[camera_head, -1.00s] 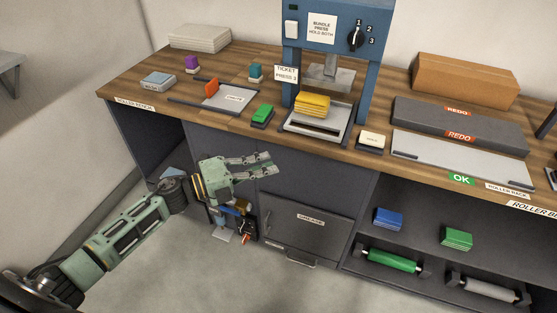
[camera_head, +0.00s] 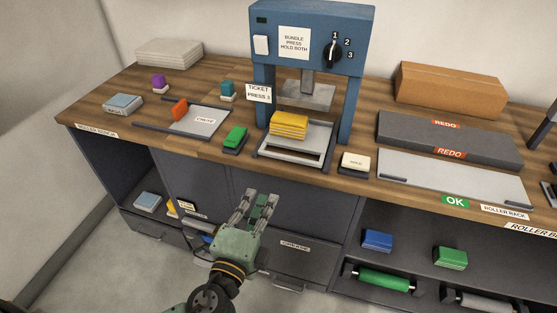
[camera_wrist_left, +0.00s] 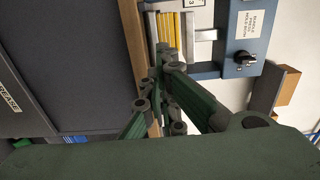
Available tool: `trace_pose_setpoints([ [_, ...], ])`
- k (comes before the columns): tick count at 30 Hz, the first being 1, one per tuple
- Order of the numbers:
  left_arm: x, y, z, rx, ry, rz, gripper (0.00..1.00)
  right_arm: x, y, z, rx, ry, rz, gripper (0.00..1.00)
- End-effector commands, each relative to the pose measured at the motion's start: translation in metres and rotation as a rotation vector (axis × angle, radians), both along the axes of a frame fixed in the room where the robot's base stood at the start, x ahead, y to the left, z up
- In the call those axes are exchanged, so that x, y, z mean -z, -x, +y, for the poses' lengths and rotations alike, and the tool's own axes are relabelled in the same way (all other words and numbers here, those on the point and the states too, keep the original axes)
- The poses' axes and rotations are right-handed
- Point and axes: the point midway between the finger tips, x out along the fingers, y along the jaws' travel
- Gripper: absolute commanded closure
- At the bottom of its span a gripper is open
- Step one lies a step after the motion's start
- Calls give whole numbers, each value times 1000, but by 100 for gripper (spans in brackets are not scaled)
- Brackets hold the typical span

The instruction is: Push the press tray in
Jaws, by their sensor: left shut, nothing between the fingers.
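The press tray (camera_head: 266,152) is a light grey tray with a dark front opening, and it sticks out at the front of the blue bundle press (camera_head: 312,22). A yellow stack (camera_head: 289,125) lies on it, below the press plate (camera_head: 307,94). My left gripper (camera_head: 262,196) is shut and empty, in front of the bench and below the tray's front edge, pointing toward it. In the left wrist view its fingers (camera_wrist_left: 160,62) point at the bench edge, with the yellow stack (camera_wrist_left: 170,30) just beyond. My right gripper is not in view.
A green pad (camera_head: 235,138) stands left of the tray and a cream block (camera_head: 355,161) right of it. The bench's front edge and the grease drawer (camera_head: 296,246) lie close to my left gripper. Grey and dark trays fill the right side.

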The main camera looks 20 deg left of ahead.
Motion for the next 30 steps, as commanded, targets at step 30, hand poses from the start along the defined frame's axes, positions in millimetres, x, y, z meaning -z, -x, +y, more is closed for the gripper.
trace_pose_setpoints([
  [30,0,-131,-5,4,0,2,100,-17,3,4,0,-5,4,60],
])
